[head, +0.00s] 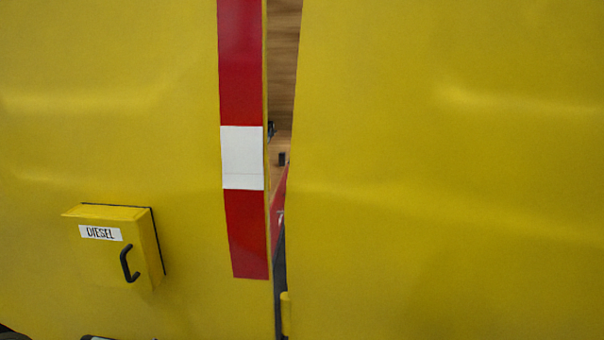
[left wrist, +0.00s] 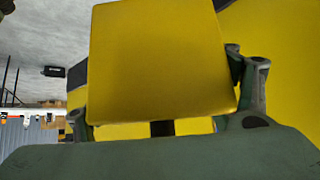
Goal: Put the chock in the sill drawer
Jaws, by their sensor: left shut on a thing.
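A yellow block with a flat, square face, which looks like the chock (left wrist: 155,60), fills the middle of the left wrist view. My left gripper (left wrist: 162,100) is shut on it, with one dark finger at each side. The far side of the block is hidden. The chock cannot be made out in the head view. I see no sill drawer that I can be sure of in either view. My right gripper is in neither view.
Large yellow panels (head: 450,200) fill the head view, with a narrow gap between them. A red and white strip (head: 242,157) runs beside the gap. A yellow box marked DIESEL (head: 100,260) with a black handle (head: 128,264) juts out at the lower left. Grey floor (left wrist: 40,45) shows in the wrist view.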

